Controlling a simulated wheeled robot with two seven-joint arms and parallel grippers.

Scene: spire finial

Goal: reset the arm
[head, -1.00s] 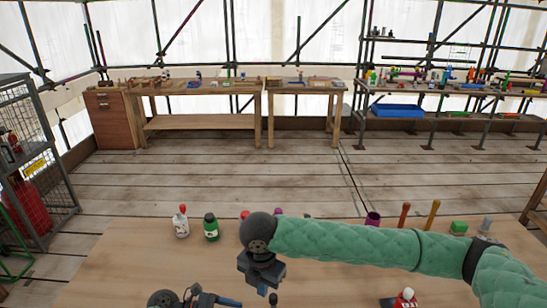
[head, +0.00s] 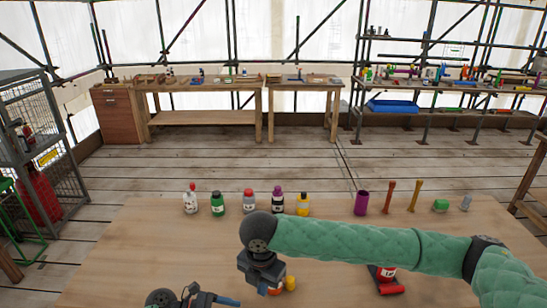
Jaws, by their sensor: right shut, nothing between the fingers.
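My right arm, in a green padded sleeve, reaches in from the right across the worktable (head: 130,265). Its dark gripper (head: 265,280) points down at the lower middle, shut with nothing in it. The gripper partly hides an orange item (head: 274,291) beside a small yellow one (head: 291,283); I cannot tell how far above them it is. My left wrist and gripper (head: 205,299) show at the bottom edge, dark with a blue part, mostly cut off; the jaws are unclear.
Several bottles, including a green one (head: 217,203) and a yellow one (head: 303,204), stand along the table's far edge. A purple cup (head: 361,203) and orange sticks (head: 389,198) stand right of them. A red item (head: 388,273) sits below my forearm. The table's left is clear.

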